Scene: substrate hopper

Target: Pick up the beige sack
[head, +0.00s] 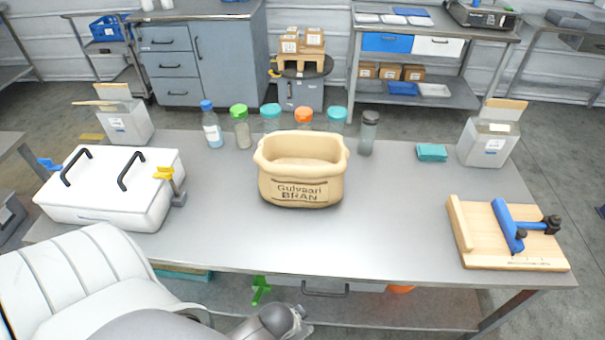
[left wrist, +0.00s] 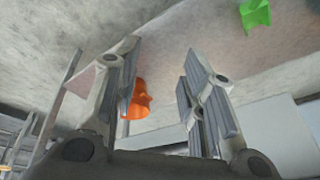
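The beige sack (head: 300,170) stands upright on the grey table, near the middle in the head view. Its open top has a thick rolled rim, and its front label reads "Gulyaari BRAN". My left arm comes in at the lower left. My left gripper (head: 295,322) shows only partly at the bottom edge, in front of the table and apart from the sack. In the left wrist view my left gripper (left wrist: 160,65) has its two fingers spread with nothing held between them. The sack is not visible there. My right gripper is in neither view.
A white lidded box (head: 110,190) stands left on the table (head: 370,240). Several capped bottles (head: 241,130) line up behind the sack. A wooden board with a blue bar (head: 508,228) lies at right. A green object (head: 260,290) is below. The table in front of the sack is clear.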

